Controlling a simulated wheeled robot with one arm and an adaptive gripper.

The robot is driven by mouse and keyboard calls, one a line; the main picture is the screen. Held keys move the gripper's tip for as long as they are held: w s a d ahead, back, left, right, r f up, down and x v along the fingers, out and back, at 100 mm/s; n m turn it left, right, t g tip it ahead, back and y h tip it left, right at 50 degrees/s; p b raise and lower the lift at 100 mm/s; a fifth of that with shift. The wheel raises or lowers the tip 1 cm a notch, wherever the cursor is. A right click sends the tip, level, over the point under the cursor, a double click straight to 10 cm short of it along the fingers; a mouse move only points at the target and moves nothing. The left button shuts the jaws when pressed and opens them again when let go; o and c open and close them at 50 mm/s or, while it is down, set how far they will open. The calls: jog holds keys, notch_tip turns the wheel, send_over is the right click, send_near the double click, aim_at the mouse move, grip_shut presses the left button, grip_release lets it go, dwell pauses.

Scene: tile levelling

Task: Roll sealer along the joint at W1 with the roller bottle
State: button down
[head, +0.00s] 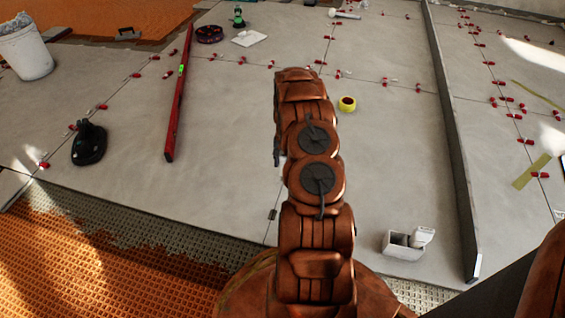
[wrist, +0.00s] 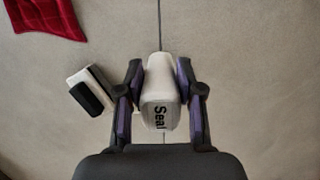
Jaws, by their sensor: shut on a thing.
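In the wrist view my gripper (wrist: 158,78) is shut on the white roller bottle (wrist: 160,85), with one finger on each side. The bottle's side reads "Seal", and its narrower end points up the picture. A dark joint (wrist: 159,25) between pale tiles runs down to the bottle's far end and lines up with it. I cannot tell whether the roller touches the tile. No W1 mark is readable.
In the wrist view, a red cloth (wrist: 45,17) and a white-and-black block (wrist: 92,90) lie left of the bottle.

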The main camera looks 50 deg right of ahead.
jog(key=shift+f, duration=0.6)
dwell(0.7)
